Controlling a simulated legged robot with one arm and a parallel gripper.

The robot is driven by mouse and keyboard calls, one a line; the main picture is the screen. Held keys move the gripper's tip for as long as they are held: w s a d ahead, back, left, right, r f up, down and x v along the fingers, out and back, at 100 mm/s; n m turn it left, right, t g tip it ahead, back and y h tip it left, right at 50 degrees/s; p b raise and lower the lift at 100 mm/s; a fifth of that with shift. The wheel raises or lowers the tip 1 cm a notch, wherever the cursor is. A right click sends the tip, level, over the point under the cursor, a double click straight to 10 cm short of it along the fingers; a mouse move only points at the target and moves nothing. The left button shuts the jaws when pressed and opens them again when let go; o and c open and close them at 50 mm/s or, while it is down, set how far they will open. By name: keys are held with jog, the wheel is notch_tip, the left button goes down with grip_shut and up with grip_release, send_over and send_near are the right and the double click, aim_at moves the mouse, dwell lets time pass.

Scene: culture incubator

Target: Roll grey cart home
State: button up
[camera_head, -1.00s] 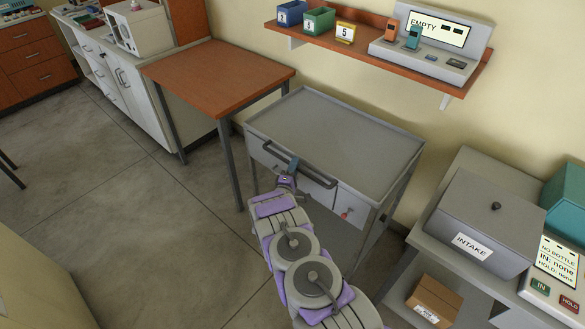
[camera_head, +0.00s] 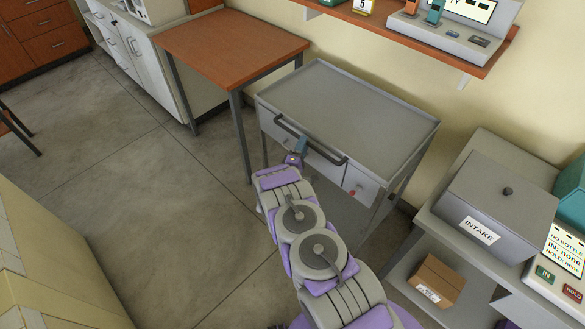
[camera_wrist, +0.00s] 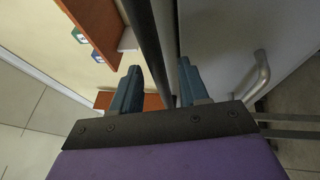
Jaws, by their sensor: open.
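The grey cart (camera_head: 350,105) stands against the wall, between a wooden-topped table and the intake bench. It has a flat empty top, a dark handle (camera_head: 325,153) along its front and drawer fronts below. My gripper (camera_head: 299,146) is at the front of the cart, at the handle. In the wrist view my gripper (camera_wrist: 159,72) is open, its two blue fingers apart. The dark handle bar (camera_wrist: 147,40) runs between them. Whether either finger touches the bar is hard to tell.
The wooden-topped table (camera_head: 235,42) is close to the cart's left. The bench with the grey INTAKE box (camera_head: 497,205) stands to its right, with a cardboard box (camera_head: 436,281) on its lower shelf. A wall shelf (camera_head: 400,25) hangs above. Floor (camera_head: 185,195) is clear at front left.

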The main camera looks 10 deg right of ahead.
jog(key=p+v, duration=0.1)
jog(key=v, duration=1.3)
jog(key=shift+s+a+f+p, duration=0.25)
jog(key=shift+a+p, duration=0.05)
jog(key=shift+p, duration=0.1)
